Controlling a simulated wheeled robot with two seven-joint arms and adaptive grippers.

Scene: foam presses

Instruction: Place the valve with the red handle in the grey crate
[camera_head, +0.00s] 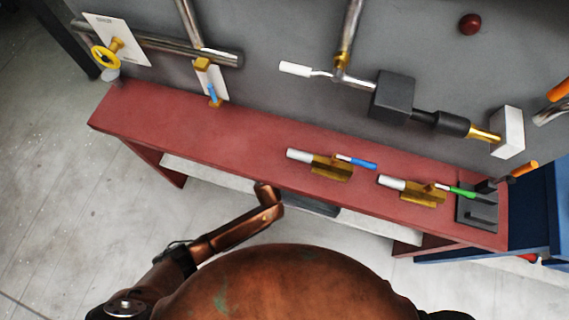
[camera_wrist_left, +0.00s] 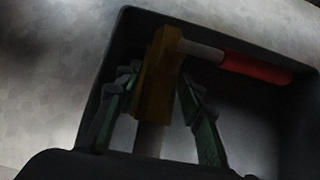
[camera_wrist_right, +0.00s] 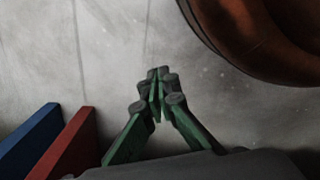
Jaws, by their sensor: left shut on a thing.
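The valve with the red handle (camera_wrist_left: 256,66) shows in the left wrist view, with a brass body and a grey pipe end. My left gripper (camera_wrist_left: 160,85) is shut on its brass body. The dark grey crate (camera_wrist_left: 112,50) frames both in that view, and the valve is over or inside its opening; its depth is hard to judge. In the head view a dark grey piece, perhaps the crate (camera_head: 312,206), shows below the bench's front edge. My left fingers are hidden there. My right gripper (camera_wrist_right: 158,85) has its fingertips together, empty, over the floor.
The red bench (camera_head: 235,135) carries a blue-handled valve (camera_head: 330,163), a green-handled valve (camera_head: 425,190) and a dark grey block (camera_head: 482,208). Pipes run along the wall behind. A blue structure (camera_head: 540,215) stands at the right. Floor at the left is clear.

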